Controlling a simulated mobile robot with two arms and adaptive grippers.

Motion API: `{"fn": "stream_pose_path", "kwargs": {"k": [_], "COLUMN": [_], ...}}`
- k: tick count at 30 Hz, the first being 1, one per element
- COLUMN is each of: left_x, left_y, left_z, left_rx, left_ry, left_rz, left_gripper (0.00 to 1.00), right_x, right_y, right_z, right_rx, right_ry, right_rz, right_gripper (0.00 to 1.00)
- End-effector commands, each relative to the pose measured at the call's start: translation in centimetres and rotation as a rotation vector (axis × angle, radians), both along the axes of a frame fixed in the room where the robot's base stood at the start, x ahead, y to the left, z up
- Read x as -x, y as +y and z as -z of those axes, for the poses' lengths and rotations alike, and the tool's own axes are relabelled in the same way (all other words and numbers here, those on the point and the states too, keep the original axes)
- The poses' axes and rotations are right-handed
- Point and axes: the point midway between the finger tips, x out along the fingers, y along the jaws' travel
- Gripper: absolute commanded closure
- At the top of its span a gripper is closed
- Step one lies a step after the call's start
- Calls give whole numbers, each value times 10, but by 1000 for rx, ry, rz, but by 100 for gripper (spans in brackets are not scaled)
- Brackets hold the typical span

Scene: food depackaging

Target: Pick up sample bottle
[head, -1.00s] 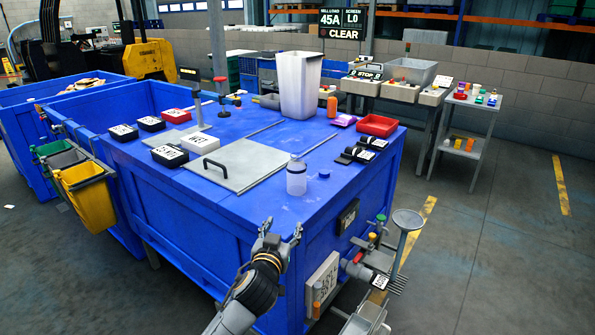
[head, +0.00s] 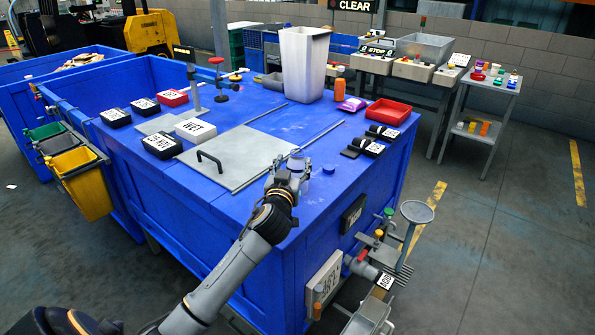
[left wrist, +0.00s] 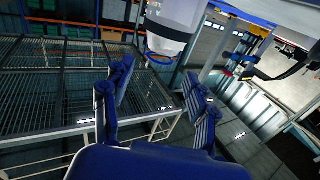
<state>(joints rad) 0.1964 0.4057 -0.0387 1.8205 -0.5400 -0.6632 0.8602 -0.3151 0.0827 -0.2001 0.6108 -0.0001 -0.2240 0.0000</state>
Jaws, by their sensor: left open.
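The sample bottle (head: 296,162) stands on the blue table near its front corner. In the head view it is mostly hidden behind my left gripper (head: 290,172). My left gripper is open, with its fingers pointing toward the bottle. In the left wrist view, a pale cylinder with a dark rim (left wrist: 172,30), which looks like the bottle, lies just beyond the fingertips of my left gripper (left wrist: 158,76). It does not appear to be held. A small blue cap (head: 328,169) lies on the table to the right of the bottle. My right gripper is not in view.
A grey panel with a handle (head: 240,157) lies left of the gripper. Black label blocks (head: 367,146) and a red tray (head: 388,111) are to the right. A tall white bin (head: 302,65) stands farther back. A funnel (head: 417,212) juts out beyond the table's right side.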

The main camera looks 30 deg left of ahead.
Motion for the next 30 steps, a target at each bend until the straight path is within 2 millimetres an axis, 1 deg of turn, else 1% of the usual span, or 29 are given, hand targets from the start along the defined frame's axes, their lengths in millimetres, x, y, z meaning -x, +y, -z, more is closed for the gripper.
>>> {"fn": "stream_pose_path", "kwargs": {"k": [1, 5, 8, 11, 13, 18, 21, 27, 28, 29, 30], "left_x": [-5, -11, -18, -30, -39, -55, -58, -59, -59, -59, -59], "left_y": [2, 5, 8, 13, 17, 23, 24, 24, 24, 24, 24], "left_z": [-1, -1, -4, -7, -9, -6, -5, -4, -4, -4, -4], "left_rx": [-2, -2, -2, -3, -3, -2, -1, -1, -1, -1, -1], "left_ry": [1, 0, 1, 1, 1, 1, 0, 0, 0, 0, 0], "left_rz": [0, 1, 0, -1, -1, 0, 0, 1, 1, 1, 1], "left_gripper": [42, 42, 42, 42, 42, 42, 42, 42, 44, 50, 58], "right_x": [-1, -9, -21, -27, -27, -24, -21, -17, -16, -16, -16], "right_y": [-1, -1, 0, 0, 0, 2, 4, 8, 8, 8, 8], "right_z": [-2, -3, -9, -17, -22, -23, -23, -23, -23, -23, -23], "right_rx": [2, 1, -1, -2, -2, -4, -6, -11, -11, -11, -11], "right_ry": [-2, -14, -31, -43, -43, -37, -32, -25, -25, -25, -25], "right_rz": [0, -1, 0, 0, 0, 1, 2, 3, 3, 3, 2], "right_gripper": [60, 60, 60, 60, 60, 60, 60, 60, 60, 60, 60]}}
